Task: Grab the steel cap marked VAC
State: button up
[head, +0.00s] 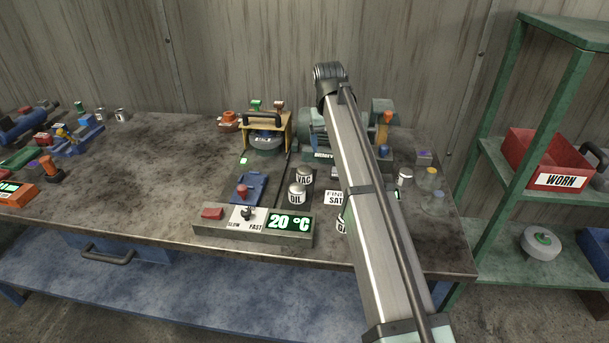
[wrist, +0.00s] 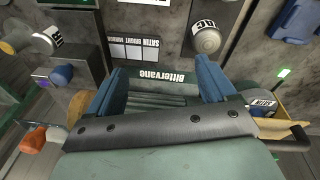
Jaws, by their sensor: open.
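The steel cap marked VAC (head: 304,176) stands on the bench, just behind the steel cap marked OIL (head: 296,197). In the wrist view a steel cap (wrist: 207,42) stands beyond the right finger; its label is upside down and hard to read, but its place beside the motor fits the VAC cap. My gripper (wrist: 160,72) is open above the green motor, its two blue-green fingers apart with no cap between them. In the head view I cannot make out the fingers behind my arm.
The green motor (head: 312,121) and a yellow stand (head: 270,130) are behind the caps. A control box (head: 255,229) reading 20 °C is in front. Another cap (head: 341,224) is partly hidden by my arm.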

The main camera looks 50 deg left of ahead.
jog(key=s+a+r+g, duration=0.1)
jog(key=s+a+r, duration=0.2)
jog(key=s+a, duration=0.15)
send_over(304, 168)
jog(key=shift+g+h, duration=0.3)
jog(key=shift+h, duration=0.1)
jog(key=f, duration=0.5)
jog(key=d+f, duration=0.1)
jog(key=f, duration=0.2)
jog(key=shift+w+f, duration=0.1)
jog(key=shift+a+f, duration=0.25)
jog(key=shift+f, duration=1.25)
jog(key=shift+a+f, duration=0.2)
jog(key=shift+f, duration=1.3)
jog(key=c, duration=1.3)
jog(key=shift+r, duration=0.1)
